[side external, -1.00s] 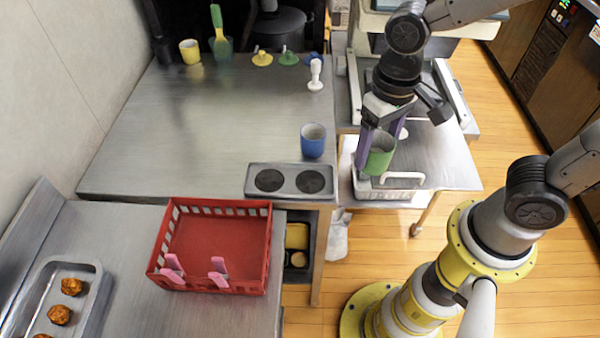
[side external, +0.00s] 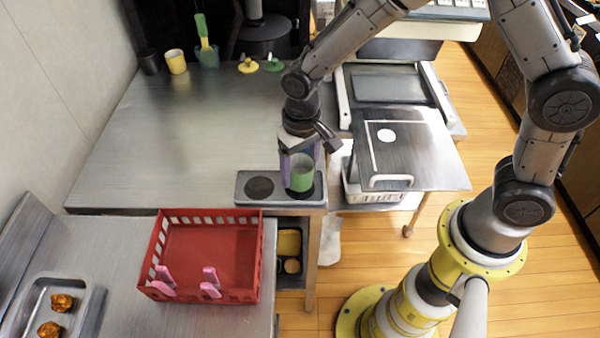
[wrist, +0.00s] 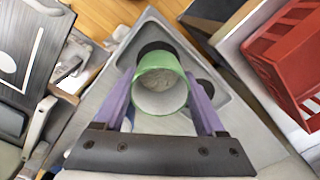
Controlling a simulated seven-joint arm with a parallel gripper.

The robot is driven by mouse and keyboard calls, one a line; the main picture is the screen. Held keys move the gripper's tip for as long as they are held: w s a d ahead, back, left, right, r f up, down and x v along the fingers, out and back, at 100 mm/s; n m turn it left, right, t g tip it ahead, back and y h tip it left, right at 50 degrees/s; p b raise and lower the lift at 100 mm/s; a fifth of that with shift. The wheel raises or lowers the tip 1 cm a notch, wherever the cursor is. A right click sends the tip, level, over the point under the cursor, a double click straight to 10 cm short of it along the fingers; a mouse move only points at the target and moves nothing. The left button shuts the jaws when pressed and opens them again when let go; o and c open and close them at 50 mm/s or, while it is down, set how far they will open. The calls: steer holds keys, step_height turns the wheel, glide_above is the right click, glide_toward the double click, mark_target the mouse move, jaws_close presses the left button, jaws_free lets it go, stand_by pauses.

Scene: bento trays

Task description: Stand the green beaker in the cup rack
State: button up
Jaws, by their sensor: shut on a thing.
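My gripper (side external: 301,166) is shut on the green beaker (side external: 300,178) and holds it upright over the right-hand end of the cup rack. In the wrist view the beaker (wrist: 161,88) sits between the two purple fingers, its open mouth facing the camera. The cup rack (side external: 243,199) is a grey block with two round dark recesses, at the front edge of the steel counter. The left recess (side external: 259,187) is empty. The beaker largely covers the right recess. I cannot tell whether its base is above the recess or inside it.
A red crate (side external: 210,252) with pink clips stands in front on the lower counter. A yellow cup (side external: 176,61), a dark cup (side external: 149,61) and a green holder with a utensil (side external: 208,54) stand at the back. The counter's middle left is clear.

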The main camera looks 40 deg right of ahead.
steer(key=shift+f, duration=0.9)
steer(key=shift+f, duration=0.15)
steer(key=o, duration=1.5)
step_height(320, 180, up, 12)
steer(key=shift+d+r, duration=0.2)
